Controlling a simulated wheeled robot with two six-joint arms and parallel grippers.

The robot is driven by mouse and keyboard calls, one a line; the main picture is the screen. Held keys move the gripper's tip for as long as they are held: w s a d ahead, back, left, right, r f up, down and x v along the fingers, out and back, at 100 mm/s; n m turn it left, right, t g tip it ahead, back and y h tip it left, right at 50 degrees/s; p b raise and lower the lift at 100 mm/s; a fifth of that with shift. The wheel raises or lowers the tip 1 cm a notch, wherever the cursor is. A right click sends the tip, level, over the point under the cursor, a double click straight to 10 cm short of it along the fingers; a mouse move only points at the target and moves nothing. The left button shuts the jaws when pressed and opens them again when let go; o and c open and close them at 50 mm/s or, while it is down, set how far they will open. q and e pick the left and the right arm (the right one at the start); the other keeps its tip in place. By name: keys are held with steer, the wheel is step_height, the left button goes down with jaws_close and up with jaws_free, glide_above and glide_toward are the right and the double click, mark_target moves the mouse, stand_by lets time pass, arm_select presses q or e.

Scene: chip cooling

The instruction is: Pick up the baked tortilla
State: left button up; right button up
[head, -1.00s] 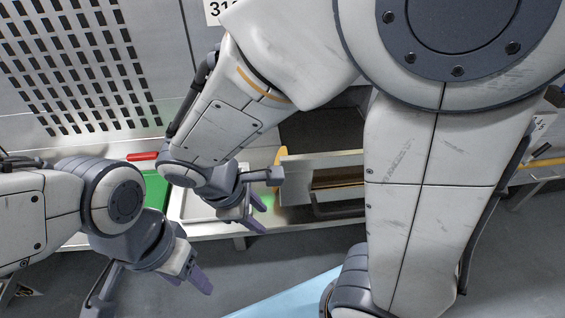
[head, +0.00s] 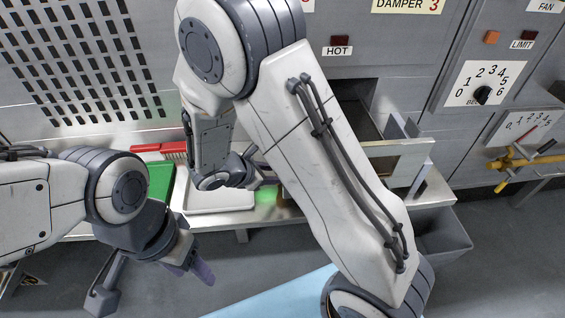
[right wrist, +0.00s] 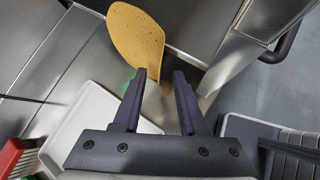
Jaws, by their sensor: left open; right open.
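The baked tortilla (right wrist: 136,36) is a flat, yellow-orange speckled disc in the right wrist view, lying at the edge of a dark opening in the metal machine. My right gripper (right wrist: 160,75) is open, its two dark purple fingers pointing at the tortilla's lower end. The left finger's tip is close to the tortilla; I cannot tell whether they touch. In the head view, my right arm hides the tortilla and much of the right gripper. My left gripper (head: 196,268) is open and empty at the lower left, away from the tortilla.
A white tray (head: 222,206) lies on the metal counter left of the machine opening. A green board (head: 159,180) and a red brush (head: 174,149) are farther left. A metal-walled chute (head: 397,150) projects right of my arm. A grey bin (head: 445,238) hangs at the right.

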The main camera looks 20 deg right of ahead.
steer(key=shift+x, duration=1.55)
steer(key=shift+r, duration=0.1)
jaws_close()
